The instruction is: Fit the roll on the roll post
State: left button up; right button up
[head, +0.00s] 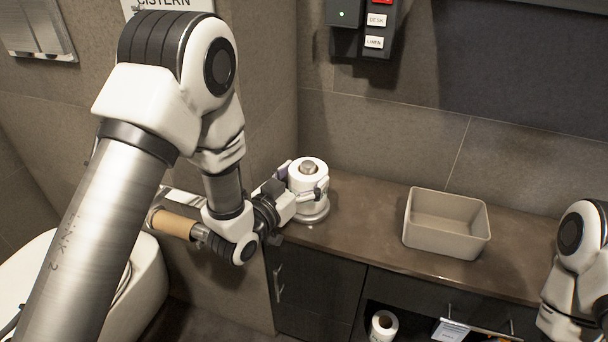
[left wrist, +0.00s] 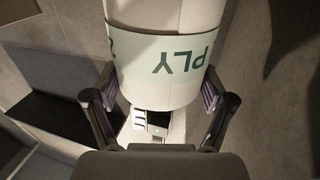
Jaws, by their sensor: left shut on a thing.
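The white roll (head: 299,178) stands upright at the left end of the counter. The grey tip of the roll post (head: 309,168) shows in the roll's top hole, and its round base (head: 314,213) shows below, so the roll is around the post. I cannot tell whether the roll rests on the base. My left gripper (head: 305,186) is shut on the roll from the left. In the left wrist view its fingers lie on both sides of the roll (left wrist: 165,50), which has a pale band lettered "PLY". My right gripper is out of view.
A beige bin (head: 447,228) stands on the counter (head: 365,215), with clear surface between it and the post. A bare cardboard core (head: 174,224) hangs on a holder at the left. Another roll (head: 384,325) is in the shelf below. A switch box (head: 364,28) is on the wall.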

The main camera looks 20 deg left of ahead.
pick_arm(q)
jog(key=o, duration=1)
jog(key=shift+o, duration=0.2)
jog(key=shift+r, duration=0.1)
notch_tip(320, 180, up, 10)
jog(key=shift+f, duration=0.1)
dwell(0.3)
